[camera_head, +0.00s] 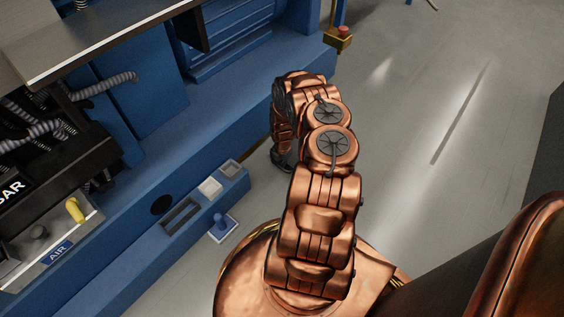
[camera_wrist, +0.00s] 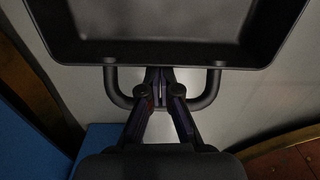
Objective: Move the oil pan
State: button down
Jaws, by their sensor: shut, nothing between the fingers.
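The oil pan (camera_wrist: 160,55) is a black, rectangular tray with raised walls at the top of the wrist view, cut off by the frame edge. Its black, U-shaped bar handle (camera_wrist: 209,95) points down toward my gripper. My gripper (camera_wrist: 160,78) is shut, with its fingertips close together in front of the middle of the handle and near the pan's rim. The fingers hide the handle's middle, and I cannot tell whether they touch it. In the head view I cannot make out the pan, and my arm largely hides the gripper.
A blue machine (camera_head: 180,125) fills the left, with grey hoses (camera_head: 102,86) and a yellow knob (camera_head: 74,210). A small blue item (camera_head: 221,226) stands near its base. A red-topped yellow box (camera_head: 340,38) is at the back. Grey floor (camera_head: 425,110) on the right is clear.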

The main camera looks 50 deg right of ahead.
jog(key=shift+f+b, duration=0.35)
jog(key=shift+f, duration=0.85)
